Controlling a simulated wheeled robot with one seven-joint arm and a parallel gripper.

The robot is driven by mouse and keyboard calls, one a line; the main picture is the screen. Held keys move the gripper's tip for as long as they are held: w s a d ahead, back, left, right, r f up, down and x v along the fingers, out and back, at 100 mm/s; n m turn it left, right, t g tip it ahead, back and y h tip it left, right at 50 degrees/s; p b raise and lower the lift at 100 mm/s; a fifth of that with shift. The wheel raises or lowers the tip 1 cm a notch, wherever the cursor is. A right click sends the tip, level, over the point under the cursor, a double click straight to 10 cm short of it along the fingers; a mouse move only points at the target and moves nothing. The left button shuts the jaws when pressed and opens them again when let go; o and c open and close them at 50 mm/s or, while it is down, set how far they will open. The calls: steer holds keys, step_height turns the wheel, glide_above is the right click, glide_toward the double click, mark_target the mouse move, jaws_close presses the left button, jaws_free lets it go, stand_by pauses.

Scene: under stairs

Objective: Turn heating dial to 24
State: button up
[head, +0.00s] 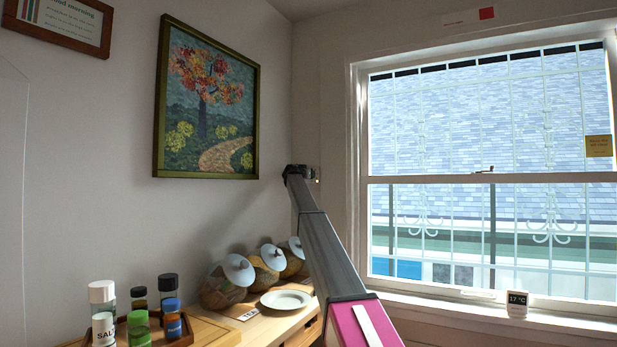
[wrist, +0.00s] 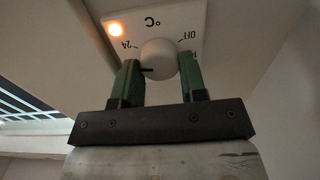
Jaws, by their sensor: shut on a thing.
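The heating dial is a round white knob (wrist: 159,57) on a white plate (wrist: 190,18). The plate carries the marks "24", "°C" and "OFF" and a lit orange lamp (wrist: 116,30). A black line shows at the knob's lower left, a little below the "24" mark as pictured. My gripper (wrist: 159,70) has its green fingers on either side of the knob and is shut on it. Another mark by the right finger is partly hidden. In the head view, my gripper (head: 298,173) is at the wall by the corner, covering most of the control plate (head: 315,173).
A small display (head: 517,304) on the window sill reads 17 °C. Below my arm, a counter holds several lidded jars (head: 225,284), a white plate (head: 285,299) and a tray (head: 178,338) of spice bottles. A painting (head: 206,105) hangs left of my gripper.

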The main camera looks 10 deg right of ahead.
steer(key=shift+s+f+m, duration=0.15)
steer(key=shift+m, duration=1.85)
steer(key=o, duration=0.9)
steer(key=shift+o, duration=0.2)
steer(key=v, duration=1)
steer(key=shift+s+a, duration=0.2)
steer(key=shift+s, duration=0.1)
